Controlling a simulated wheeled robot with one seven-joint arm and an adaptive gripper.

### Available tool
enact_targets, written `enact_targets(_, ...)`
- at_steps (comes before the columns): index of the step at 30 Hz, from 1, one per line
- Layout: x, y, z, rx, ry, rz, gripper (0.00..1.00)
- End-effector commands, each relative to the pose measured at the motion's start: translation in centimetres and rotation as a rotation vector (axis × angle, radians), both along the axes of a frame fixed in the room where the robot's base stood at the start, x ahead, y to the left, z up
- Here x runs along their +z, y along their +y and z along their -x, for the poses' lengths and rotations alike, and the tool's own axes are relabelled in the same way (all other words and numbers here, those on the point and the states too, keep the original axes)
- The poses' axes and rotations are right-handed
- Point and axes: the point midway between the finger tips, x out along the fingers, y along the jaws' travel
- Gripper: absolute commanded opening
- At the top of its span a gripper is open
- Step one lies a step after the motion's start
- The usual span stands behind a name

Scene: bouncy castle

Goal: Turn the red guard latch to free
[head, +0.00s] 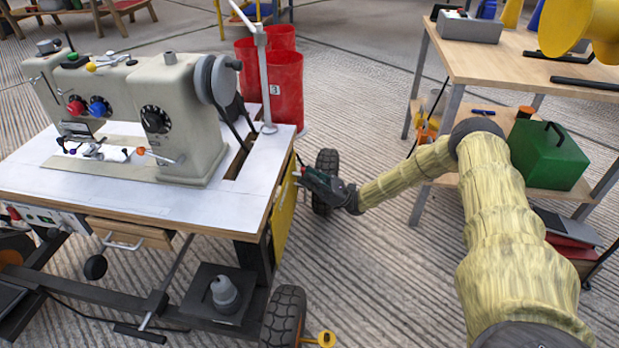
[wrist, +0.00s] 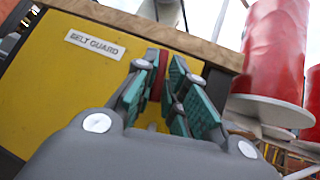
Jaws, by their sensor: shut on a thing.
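The red guard latch (wrist: 163,78) shows between my fingers in the wrist view, against the yellow belt guard (wrist: 70,85) with its white "BELT GUARD" label. The visible red strip runs roughly up the picture; my fingers hide much of it. My gripper (wrist: 160,85) is shut on the latch with its teal pads on either side. In the head view my gripper (head: 302,172) is at the right side of the sewing table, by the yellow guard (head: 284,222). The latch cannot be made out clearly there.
The wooden table edge (wrist: 140,28) runs just above my gripper. A sewing machine (head: 165,105) stands on the table (head: 110,205). Red bins (head: 285,92) stand behind, and black wheels (head: 284,315) sit below. A workbench (head: 500,60) is at right; open floor lies between.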

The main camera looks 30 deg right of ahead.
Motion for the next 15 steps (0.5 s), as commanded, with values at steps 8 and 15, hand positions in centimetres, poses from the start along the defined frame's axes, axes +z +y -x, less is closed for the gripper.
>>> enact_targets(8, -0.19, 0.23, 0.31, 0.003, 0.115, -0.085, 0.00)
enact_targets(15, -0.17, 0.32, 0.32, 0.004, 0.155, -0.116, 0.00)
